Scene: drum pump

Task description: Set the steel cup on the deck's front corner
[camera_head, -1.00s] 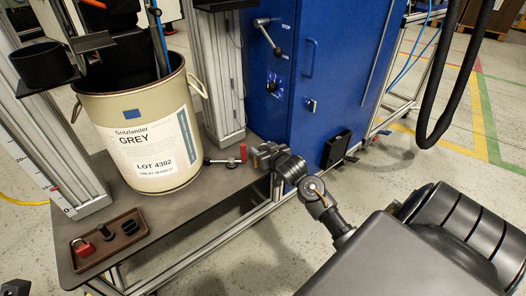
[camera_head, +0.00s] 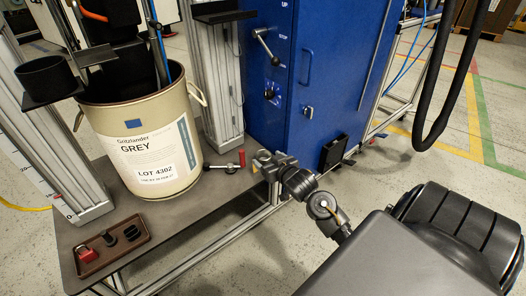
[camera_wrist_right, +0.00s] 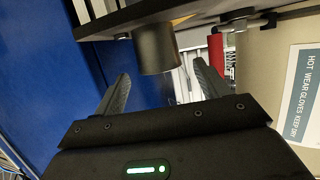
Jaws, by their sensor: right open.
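The steel cup (camera_wrist_right: 155,47) is a plain grey cylinder in the right wrist view, where the scene appears upside down. It stands against the dark deck (camera_wrist_right: 110,20). My right gripper (camera_wrist_right: 162,70) is open, with its fingertips on either side of the cup's line and apparently short of it; no hold shows. In the head view my right gripper (camera_head: 262,160) is at the deck's (camera_head: 190,212) right edge, and I cannot make out the cup there. A small yellowish patch shows on the deck by the cup. My left gripper is not in view.
A cream drum (camera_head: 148,150) stands on the deck, left of the gripper. A blue cabinet (camera_head: 290,80) rises behind. A brown tray (camera_head: 112,243) lies at the front left. The deck between tray and gripper is clear.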

